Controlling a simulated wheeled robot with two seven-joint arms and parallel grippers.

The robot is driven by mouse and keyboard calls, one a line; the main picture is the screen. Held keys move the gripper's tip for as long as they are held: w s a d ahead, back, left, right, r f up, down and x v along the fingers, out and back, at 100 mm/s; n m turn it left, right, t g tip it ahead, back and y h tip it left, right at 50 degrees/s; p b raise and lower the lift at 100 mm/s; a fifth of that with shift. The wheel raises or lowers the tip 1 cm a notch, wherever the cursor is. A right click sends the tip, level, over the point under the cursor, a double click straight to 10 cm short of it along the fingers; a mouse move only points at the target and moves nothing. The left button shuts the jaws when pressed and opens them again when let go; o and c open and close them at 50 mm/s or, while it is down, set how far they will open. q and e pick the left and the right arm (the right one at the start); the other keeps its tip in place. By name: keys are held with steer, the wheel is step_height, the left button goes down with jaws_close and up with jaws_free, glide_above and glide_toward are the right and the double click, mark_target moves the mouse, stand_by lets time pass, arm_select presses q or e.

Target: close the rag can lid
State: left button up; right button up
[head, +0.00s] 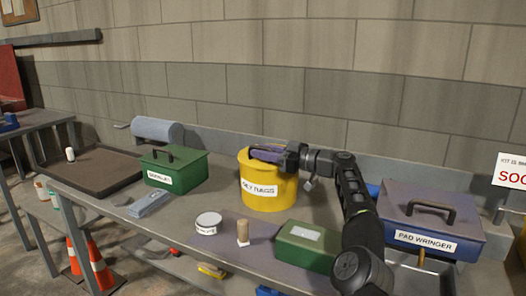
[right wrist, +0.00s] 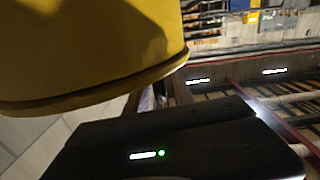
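The yellow rag can (head: 268,188), with a white label, stands upright near the back of the bench. Something purple-grey shows at its top; I cannot tell whether it is rags or part of the lid, and the lid's position is unclear. My right gripper (head: 286,156) is at the top right of the can, at rim height; its fingertips are too small and dark to read. In the right wrist view, a yellow curved surface with a rim (right wrist: 90,60) fills the upper left, close to my dark gripper body. My left gripper is not in view.
A green box (head: 174,170) stands left of the can, a blue pad wringer case (head: 432,218) right. A round white-topped tin (head: 208,222), a small tan bottle (head: 243,230) and a green box (head: 307,247) are in front. A tray (head: 85,172) lies far left.

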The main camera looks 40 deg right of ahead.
steer(key=shift+o, duration=0.2)
steer(key=shift+r, duration=0.25)
steer(key=shift+r+p, duration=0.25)
steer(key=shift+p, duration=0.05)
step_height(320, 180, up, 9)
steer(key=p, duration=0.8)
steer(key=shift+f, duration=0.2)
steer(key=shift+r+p, duration=0.3)
steer(key=shift+p, duration=0.05)
